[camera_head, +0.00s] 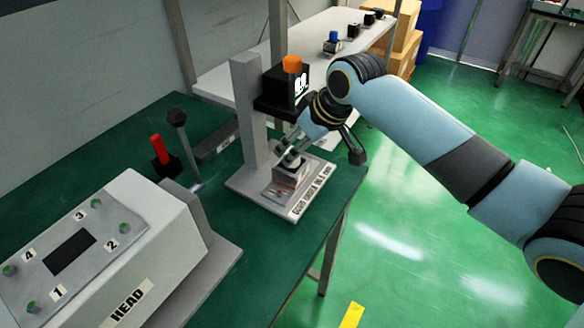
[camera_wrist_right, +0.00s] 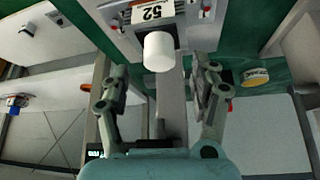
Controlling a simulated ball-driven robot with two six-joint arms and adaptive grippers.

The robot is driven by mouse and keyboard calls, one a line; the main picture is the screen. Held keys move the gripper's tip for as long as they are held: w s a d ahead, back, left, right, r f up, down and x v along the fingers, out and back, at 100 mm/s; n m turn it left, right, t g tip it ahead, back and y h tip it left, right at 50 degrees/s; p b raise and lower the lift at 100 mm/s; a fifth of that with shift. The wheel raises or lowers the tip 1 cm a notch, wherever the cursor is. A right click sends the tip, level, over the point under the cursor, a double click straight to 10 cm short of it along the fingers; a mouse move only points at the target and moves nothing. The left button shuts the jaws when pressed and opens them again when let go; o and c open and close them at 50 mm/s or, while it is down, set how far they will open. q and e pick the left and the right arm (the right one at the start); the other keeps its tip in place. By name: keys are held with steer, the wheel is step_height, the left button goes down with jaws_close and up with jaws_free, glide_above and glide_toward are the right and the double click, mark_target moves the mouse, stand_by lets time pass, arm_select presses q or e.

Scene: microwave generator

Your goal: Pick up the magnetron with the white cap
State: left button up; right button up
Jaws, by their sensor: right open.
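In the head view a small metallic magnetron (camera_head: 290,174) sits on the light plate of a press-like stand (camera_head: 246,184). My right gripper (camera_head: 290,157) is over it, pointing down, and covers its top. In the right wrist view a white cylindrical cap (camera_wrist_right: 158,52) shows between the two fingers of my right gripper (camera_wrist_right: 160,78). The fingers are open, with a gap on each side of the cap. The body under the cap is mostly hidden. My left gripper is in neither view.
The stand's black head with an orange top (camera_head: 291,64) is close to my right wrist. A control box (camera_head: 120,255) and a red-handled item (camera_head: 160,150) are on the green table at left. A blue-capped magnetron (camera_head: 333,42) stands on the white shelf (camera_head: 235,82) behind.

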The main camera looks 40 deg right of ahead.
steer(key=shift+x, duration=1.05)
steer(key=shift+c, duration=0.4)
steer(key=shift+r, duration=0.1)
jaws_close()
steer(key=shift+w+r, duration=0.1)
steer(key=shift+w, duration=0.05)
